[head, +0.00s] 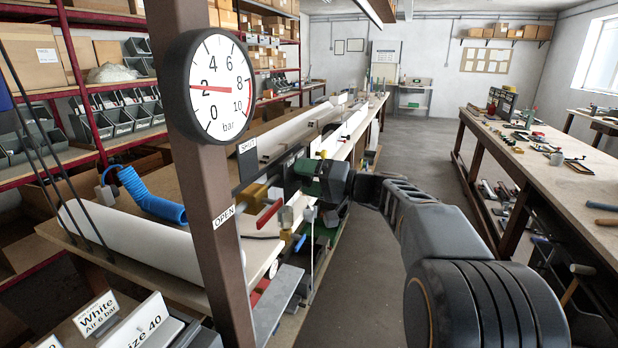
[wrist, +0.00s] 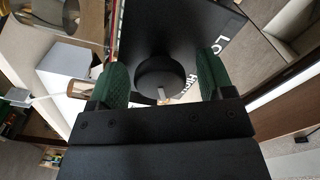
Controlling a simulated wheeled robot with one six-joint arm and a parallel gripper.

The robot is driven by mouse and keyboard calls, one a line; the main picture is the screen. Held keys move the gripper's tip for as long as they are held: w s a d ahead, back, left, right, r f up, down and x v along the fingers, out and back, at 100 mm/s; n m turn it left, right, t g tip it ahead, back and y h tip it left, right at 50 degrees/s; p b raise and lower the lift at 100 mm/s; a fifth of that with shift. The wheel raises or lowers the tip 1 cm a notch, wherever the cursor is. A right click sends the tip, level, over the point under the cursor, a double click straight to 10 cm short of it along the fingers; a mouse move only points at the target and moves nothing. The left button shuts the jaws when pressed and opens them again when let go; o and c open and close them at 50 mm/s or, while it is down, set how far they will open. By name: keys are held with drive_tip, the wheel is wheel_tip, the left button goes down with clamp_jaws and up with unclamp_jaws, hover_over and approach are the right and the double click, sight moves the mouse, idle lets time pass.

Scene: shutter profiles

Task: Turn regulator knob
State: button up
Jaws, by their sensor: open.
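The regulator knob (wrist: 158,72) is a round black knob with a small pale pointer, on a dark panel with white lettering that is partly cut off, in the wrist view. My gripper (wrist: 147,76) is open. Its green fingers stand on either side of the knob, with a visible gap to the right finger and a narrower one to the left. In the head view my gripper (head: 322,180) is at the bench edge and the knob is hidden. The round pressure gauge (head: 222,66) has a red needle at about 2 bar.
Red and blue levers sit just left of and below my gripper. A white cylinder (head: 130,232) and a blue hose (head: 152,196) lie on the left bench. The aisle floor (head: 420,150) is clear.

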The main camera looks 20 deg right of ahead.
drive_tip(key=c, duration=0.9)
drive_tip(key=shift+m, duration=0.3)
drive_tip(key=m, duration=0.3)
drive_tip(key=shift+m, duration=0.3)
drive_tip(key=m+p, duration=0.1)
drive_tip(key=m, duration=0.3)
drive_tip(key=shift+r+m, duration=0.1)
drive_tip(key=shift+m, duration=0.2)
drive_tip(key=m+p, duration=0.4)
drive_tip(key=m, duration=0.2)
drive_tip(key=shift+m+p, duration=0.9)
drive_tip(key=shift+m, duration=0.5)
drive_tip(key=shift+f, duration=0.25)
